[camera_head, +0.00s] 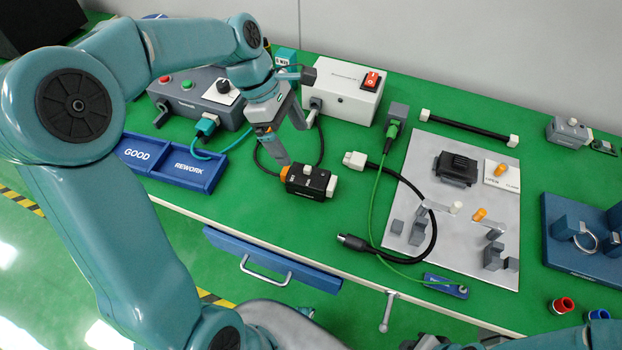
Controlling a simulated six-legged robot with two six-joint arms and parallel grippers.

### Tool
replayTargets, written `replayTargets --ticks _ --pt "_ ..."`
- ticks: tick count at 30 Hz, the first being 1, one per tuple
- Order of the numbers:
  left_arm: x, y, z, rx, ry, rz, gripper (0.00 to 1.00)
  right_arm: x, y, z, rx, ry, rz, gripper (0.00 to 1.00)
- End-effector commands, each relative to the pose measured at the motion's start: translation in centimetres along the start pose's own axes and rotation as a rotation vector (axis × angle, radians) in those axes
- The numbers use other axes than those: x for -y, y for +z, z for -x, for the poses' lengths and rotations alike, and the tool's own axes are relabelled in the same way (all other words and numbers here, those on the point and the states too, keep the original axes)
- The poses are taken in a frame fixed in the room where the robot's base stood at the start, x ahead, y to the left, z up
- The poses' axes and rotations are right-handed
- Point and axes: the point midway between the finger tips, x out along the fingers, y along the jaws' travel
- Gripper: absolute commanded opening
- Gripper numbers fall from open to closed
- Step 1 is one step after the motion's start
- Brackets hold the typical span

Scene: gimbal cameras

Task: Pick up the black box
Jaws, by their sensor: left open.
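A small black box (309,182) with an orange end, a white button on top and light markings lies on the green bench near its front edge. My left gripper (291,147) is just above and behind it, fingers open and pointing down. The nearer fingertip is close to the box's left end; I cannot tell whether they touch. Nothing shows between the fingers. A second black block (456,168), ribbed, sits on the grey plate to the right. My right gripper is not in view.
A white box with a red switch (343,91) and a grey control box (200,100) stand behind. A blue GOOD/REWORK tray (172,166) is left. A black cable (432,228) and green cable (376,185) lie to the right, near the grey plate (480,255). Blue fixtures stand far right.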

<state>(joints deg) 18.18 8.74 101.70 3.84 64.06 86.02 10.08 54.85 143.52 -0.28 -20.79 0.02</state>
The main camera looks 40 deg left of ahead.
Motion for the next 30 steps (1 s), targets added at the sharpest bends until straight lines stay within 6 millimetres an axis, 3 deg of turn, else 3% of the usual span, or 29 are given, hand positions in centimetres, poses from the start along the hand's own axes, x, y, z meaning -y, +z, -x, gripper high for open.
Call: replayTargets --ticks 1,6,13,21,30 --pt "0.1 -0.1 -1.5 0.001 -0.005 -0.001 0.92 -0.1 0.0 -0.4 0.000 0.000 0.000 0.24" --pt "0.2 0.0 -4.7 0.001 -0.003 0.000 0.92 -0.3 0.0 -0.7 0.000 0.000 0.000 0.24" --pt "0.0 0.1 -6.6 0.000 -0.002 0.000 0.92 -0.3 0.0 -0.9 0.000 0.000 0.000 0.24" --pt "0.0 0.0 -10.7 0.001 -0.003 0.000 0.92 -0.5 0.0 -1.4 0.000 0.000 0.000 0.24" --pt "-0.1 0.0 -11.1 0.000 0.000 0.000 0.92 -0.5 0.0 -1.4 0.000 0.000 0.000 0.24"
